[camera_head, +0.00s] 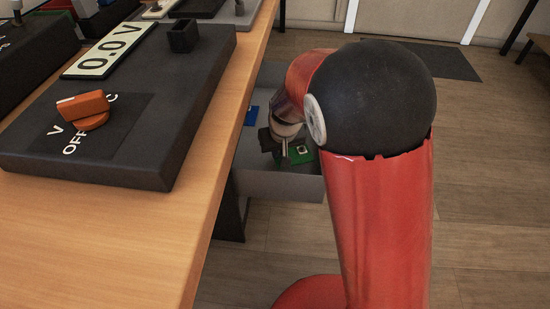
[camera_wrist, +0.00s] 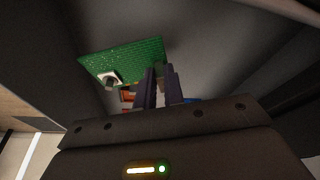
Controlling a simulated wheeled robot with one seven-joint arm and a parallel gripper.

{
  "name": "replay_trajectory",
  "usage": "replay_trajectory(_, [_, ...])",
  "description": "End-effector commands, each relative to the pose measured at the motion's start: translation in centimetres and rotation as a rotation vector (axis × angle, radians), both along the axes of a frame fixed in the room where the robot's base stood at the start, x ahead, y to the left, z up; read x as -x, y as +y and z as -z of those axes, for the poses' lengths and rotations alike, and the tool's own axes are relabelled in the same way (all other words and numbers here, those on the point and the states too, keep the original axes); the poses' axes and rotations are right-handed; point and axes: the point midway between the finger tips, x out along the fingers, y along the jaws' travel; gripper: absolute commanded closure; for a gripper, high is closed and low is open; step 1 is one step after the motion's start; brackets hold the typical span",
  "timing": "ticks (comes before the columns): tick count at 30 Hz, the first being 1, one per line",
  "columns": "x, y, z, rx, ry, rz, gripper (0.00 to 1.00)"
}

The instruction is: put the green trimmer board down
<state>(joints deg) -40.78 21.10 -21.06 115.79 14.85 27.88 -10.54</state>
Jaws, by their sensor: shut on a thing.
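The green trimmer board (camera_head: 299,156) is low in the open grey drawer (camera_head: 275,186) under the table edge, in the head view. My gripper (camera_head: 284,149) is shut on the board and reaches down into the drawer. In the wrist view the green board (camera_wrist: 140,55) extends up and left from the fingertips of my gripper (camera_wrist: 160,72), with a white part with a dark centre near its lower left edge. I cannot tell whether the board touches the drawer floor. My arm hides the right part of the drawer.
A blue piece (camera_head: 251,115) lies in the drawer behind my gripper. The wooden table (camera_head: 213,165) borders the drawer on the left. It carries a black meter (camera_head: 140,140) with an orange knob (camera_head: 85,108). The drawer's near floor looks clear.

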Motion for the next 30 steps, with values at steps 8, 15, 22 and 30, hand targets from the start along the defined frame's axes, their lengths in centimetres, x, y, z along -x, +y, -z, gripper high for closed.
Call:
replay_trajectory(8, [0.0,0.0,2.8,0.001,0.002,0.000,1.00])
replay_trajectory(15, [0.0,-0.1,5.7,0.000,0.001,0.000,1.00])
replay_trajectory(22, [0.0,0.0,5.6,0.000,0.000,0.000,1.00])
replay_trajectory(30, [0.0,0.0,5.9,0.000,0.000,0.000,0.70])
